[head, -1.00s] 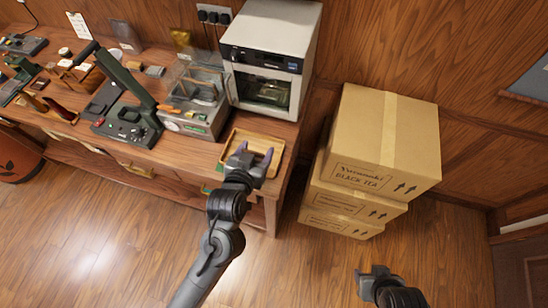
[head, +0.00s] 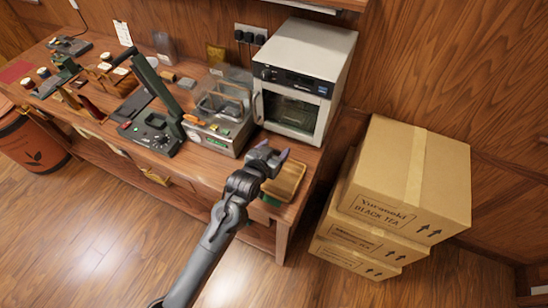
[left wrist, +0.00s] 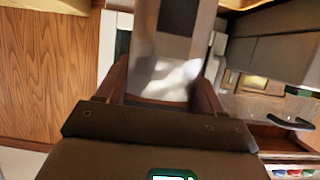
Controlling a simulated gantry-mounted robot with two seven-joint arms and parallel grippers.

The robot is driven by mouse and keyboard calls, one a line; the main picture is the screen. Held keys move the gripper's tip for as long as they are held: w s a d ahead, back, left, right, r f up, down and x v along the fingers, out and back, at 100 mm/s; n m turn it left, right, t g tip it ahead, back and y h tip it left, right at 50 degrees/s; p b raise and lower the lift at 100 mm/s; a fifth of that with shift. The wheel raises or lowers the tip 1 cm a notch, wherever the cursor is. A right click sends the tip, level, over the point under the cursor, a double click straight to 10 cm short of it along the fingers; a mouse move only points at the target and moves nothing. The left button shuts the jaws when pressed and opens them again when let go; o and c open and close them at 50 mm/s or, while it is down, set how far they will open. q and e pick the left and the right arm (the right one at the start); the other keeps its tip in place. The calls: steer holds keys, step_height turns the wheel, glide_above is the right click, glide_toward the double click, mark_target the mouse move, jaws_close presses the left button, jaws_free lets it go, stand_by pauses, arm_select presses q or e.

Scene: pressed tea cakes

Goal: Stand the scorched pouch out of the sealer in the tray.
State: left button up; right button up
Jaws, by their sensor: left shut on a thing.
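My left gripper (head: 270,153) is in front of the oven-like machine, over the left back part of the wooden tray (head: 291,181), and hides part of it. In the left wrist view its fingers are shut on a silvery pouch (left wrist: 172,72) with a grey upper part and a whitish patch low down. The pouch cannot be made out in the head view. A dark green sealer (head: 152,134) with a long raised arm stands left of the clear-lidded machine. No scorch mark can be made out. My right gripper is out of view.
Stacked cartons (head: 405,185) stand on the floor to the right. Small items crowd the bench's left part. The floor in front is clear.

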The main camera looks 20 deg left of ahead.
arm_select(q)
steer(key=shift+f, duration=2)
steer(key=o, duration=1)
steer(key=shift+f, duration=0.15)
